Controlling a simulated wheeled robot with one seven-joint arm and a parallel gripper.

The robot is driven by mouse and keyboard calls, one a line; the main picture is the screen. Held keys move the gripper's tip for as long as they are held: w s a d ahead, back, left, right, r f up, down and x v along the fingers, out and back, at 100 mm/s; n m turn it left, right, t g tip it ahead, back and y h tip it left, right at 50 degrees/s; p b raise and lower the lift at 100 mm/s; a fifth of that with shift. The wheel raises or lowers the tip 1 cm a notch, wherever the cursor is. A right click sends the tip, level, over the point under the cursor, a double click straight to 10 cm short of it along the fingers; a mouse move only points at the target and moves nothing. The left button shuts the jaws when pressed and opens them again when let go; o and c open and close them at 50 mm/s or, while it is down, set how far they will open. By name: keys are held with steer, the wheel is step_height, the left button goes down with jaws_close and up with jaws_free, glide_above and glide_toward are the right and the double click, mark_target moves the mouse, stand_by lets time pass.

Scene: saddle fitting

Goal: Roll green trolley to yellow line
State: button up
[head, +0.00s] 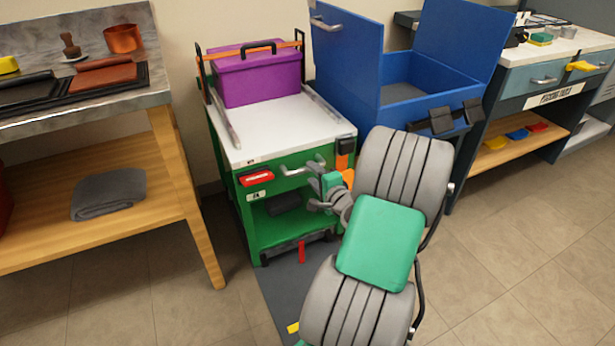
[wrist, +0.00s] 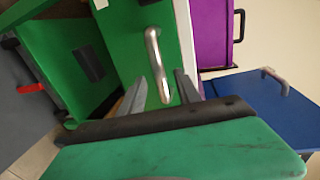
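The green trolley (head: 243,215) has a white top and stands left of centre in the head view, with a metal bar handle (head: 300,168) on its front. The handle also shows in the wrist view (wrist: 153,60). My gripper (head: 317,175) is at the trolley's front, by the handle. In the wrist view my gripper's two dark fingers (wrist: 160,92) stand apart, with the handle between them and no clear grip on it. A short yellow strip (head: 293,328), perhaps part of the yellow line, shows on the floor at the bottom; my arm may hide more.
A purple toolbox (head: 258,75) sits on the trolley. A red lever (head: 301,251) shows low on its front. A wooden workbench (head: 165,150) stands close left. A blue open-lidded chest (head: 345,60) stands close behind right. A dark floor strip (head: 272,285) runs forward from the trolley.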

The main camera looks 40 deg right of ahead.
mark_target(308, 171)
steer(key=x, duration=0.4)
steer(key=shift+w+b, duration=0.15)
steer(key=shift+b, duration=0.25)
steer(key=shift+c, duration=0.6)
jaws_close()
steer(key=shift+f, duration=0.1)
